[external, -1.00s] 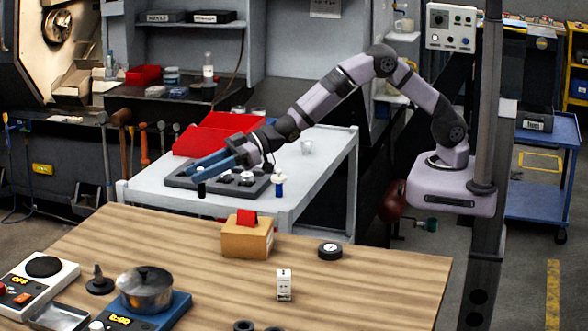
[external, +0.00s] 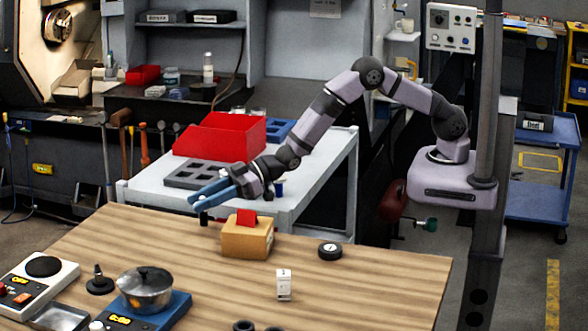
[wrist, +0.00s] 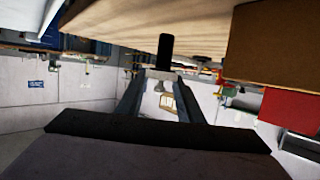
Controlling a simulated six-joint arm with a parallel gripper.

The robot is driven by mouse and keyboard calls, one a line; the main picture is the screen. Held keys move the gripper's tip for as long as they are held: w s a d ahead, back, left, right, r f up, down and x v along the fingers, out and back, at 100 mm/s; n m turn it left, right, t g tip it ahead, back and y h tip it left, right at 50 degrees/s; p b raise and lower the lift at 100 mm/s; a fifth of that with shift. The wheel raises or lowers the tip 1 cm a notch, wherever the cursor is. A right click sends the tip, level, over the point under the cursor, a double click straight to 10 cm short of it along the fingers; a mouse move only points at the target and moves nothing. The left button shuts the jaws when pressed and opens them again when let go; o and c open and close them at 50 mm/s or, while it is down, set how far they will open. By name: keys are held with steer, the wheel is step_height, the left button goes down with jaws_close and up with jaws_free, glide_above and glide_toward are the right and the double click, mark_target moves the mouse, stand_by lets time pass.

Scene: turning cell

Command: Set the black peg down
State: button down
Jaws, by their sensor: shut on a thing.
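The black peg (external: 203,217) is upright, held at the tips of my gripper (external: 199,198), whose blue fingers are shut on it. It is beside the back edge of the wooden table (external: 370,275), left of the cardboard-coloured box (external: 246,240). I cannot tell whether it touches the tabletop. In the wrist view the peg (wrist: 165,50) shows as a dark cylinder between the fingertips (wrist: 160,78), with the wooden tabletop (wrist: 200,20) behind it.
The brown box, with a red piece (external: 246,216) in its top, stands close to my gripper. A grey pocketed tray (external: 185,180) and red bin (external: 218,138) sit on the white cart behind. A black round gauge (external: 330,250), white carton (external: 284,284) and pot (external: 146,290) stand on the table.

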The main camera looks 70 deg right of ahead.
steer(key=shift+f, duration=1)
steer(key=shift+f, duration=0.25)
steer(key=c, duration=1.2)
jaws_free()
steer(key=shift+r, duration=0.2)
steer(key=shift+b+v, duration=1.3)
steer(key=shift+v, duration=4.7)
